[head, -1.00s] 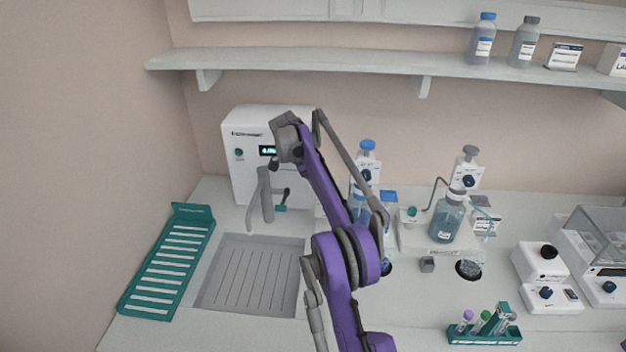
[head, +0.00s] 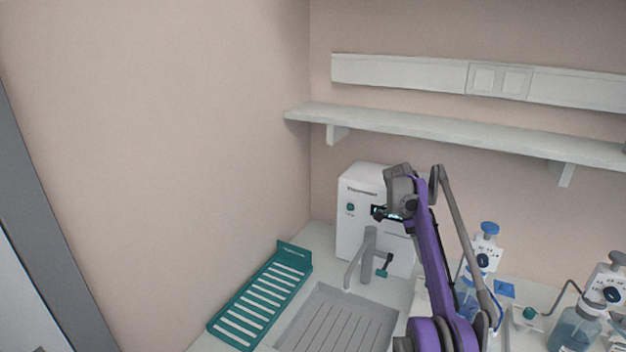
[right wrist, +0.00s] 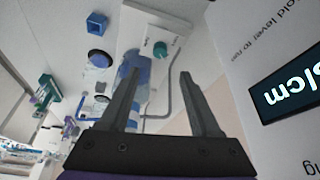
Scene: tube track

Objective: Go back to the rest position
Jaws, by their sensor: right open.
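My right arm, purple and grey, rises from the bottom of the head view. Its wrist end is in front of the white device with a small lit display (head: 358,200), hiding part of its front. My right gripper (right wrist: 160,78) shows in the right wrist view with its two dark fingers apart and nothing between them. The device's display (right wrist: 288,92) is close at the right of that view. The fingertips are too hidden in the head view to tell whether they touch the device. My left gripper is in neither view.
A grey tap (head: 369,255) stands in front of the device, by a ribbed grey drain board (head: 340,322). A teal slotted rack (head: 292,258) lies at its left. Bottles with dispensers (head: 487,245) stand right of my arm. A shelf (head: 450,130) runs above.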

